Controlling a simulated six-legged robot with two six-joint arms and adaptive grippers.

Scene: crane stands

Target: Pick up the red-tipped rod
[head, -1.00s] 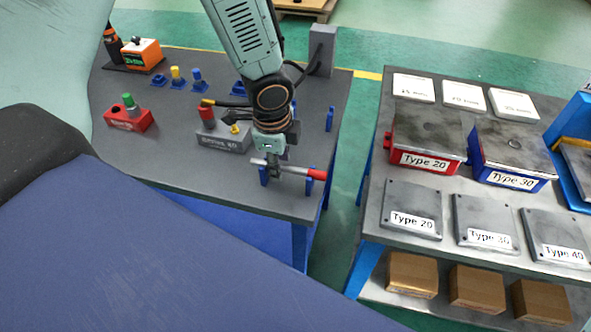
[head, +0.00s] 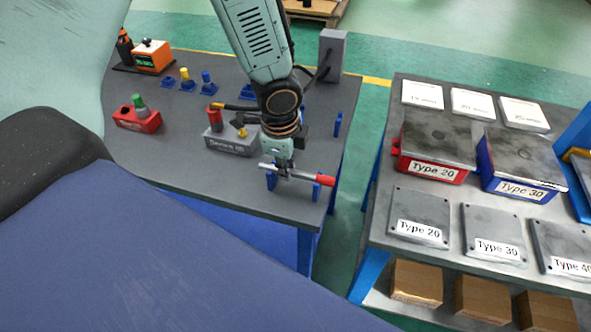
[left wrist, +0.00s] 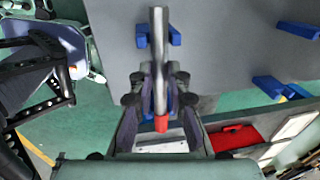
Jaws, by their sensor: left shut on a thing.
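The red-tipped rod (head: 309,177) is a silver bar with a red end pointing right in the head view. It lies level at the front right of the grey table, at two blue holders (head: 271,181). My left gripper (head: 283,173) comes down from above and is shut around the silver part of the rod. In the left wrist view the rod (left wrist: 159,60) runs between the fingers of my left gripper (left wrist: 158,95), its red end towards the palm. I cannot tell whether the rod still touches the holders. My right gripper is not in view.
On the grey table (head: 190,160) stand a grey labelled block (head: 232,143), a red block (head: 138,120) and several small blue holders. A second table to the right holds a red Type 20 box (head: 436,150) and a blue Type 30 box (head: 520,165). A gap separates the tables.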

